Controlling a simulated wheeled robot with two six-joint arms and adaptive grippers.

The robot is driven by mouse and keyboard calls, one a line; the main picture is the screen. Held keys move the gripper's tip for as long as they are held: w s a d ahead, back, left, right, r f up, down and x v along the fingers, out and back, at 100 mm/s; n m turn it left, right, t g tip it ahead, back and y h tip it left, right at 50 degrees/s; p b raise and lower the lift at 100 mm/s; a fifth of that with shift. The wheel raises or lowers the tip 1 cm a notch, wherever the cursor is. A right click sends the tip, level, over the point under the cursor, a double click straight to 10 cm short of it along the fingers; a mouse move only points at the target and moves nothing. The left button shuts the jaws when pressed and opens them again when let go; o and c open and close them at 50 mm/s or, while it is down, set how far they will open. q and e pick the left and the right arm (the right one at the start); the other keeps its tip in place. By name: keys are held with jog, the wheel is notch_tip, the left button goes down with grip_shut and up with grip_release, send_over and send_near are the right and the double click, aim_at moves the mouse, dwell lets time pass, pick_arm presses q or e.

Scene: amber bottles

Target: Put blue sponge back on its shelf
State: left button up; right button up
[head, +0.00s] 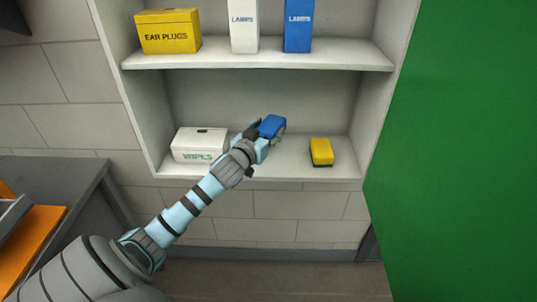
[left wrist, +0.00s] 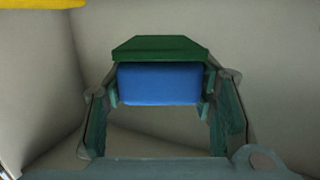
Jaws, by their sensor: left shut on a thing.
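The blue sponge (head: 272,125) is inside the lower shelf compartment, between the white box and the yellow sponge. My left gripper (head: 262,137) is shut on it, with the arm reaching in from the lower left. In the left wrist view, the blue sponge (left wrist: 158,84) sits between the two fingers (left wrist: 160,95), with a dark green layer along its upper side. The lower shelf (head: 290,170) is pale grey. I cannot tell whether the sponge touches the shelf board. My right gripper is not in view.
A white wipes box (head: 199,145) stands left on the lower shelf, close to my gripper. A yellow sponge with a green layer (head: 321,152) stands at the right. The upper shelf (head: 250,58) holds a yellow ear plugs box (head: 168,32) and two lamp boxes. A green panel (head: 465,150) is at right.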

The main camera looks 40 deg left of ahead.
aim_at(268, 161)
pick_arm(q)
notch_tip(268, 161, down, 8)
jog(key=shift+s+f+b, duration=0.1)
jog(key=shift+f+b, duration=0.1)
jog(key=shift+b, duration=0.5)
jog(key=o, duration=1)
jog(key=v, duration=1.2)
jog(key=s+d+f+m+g+h, duration=0.1)
jog(key=s+d+f+g, duration=0.2)
jog(key=f, duration=0.9)
jog(key=s+f+g, duration=0.2)
jog(key=s+f, duration=0.4)
jog(key=f, duration=0.5)
jog(key=s+d+f+m+g+h, duration=0.1)
jog(key=s+d+f+g, duration=0.2)
jog(key=f, duration=0.9)
jog(key=s+d+f+g, duration=0.2)
jog(key=s+f, duration=0.3)
jog(key=s, duration=0.3)
jog(key=s+d+f+m+g+h, duration=0.1)
jog(key=s+d+f+g, duration=0.1)
jog(key=s+f, duration=0.3)
jog(key=s+d+f+g+b, duration=0.1)
jog(key=s+d+f+g, duration=0.1)
jog(key=s, duration=1.1)
jog(key=shift+s+d+f, duration=0.1)
jog(key=shift+d+f, duration=0.2)
jog(key=shift+f, duration=0.4)
jog(key=shift+d+f, duration=0.3)
jog(key=shift+f, duration=0.4)
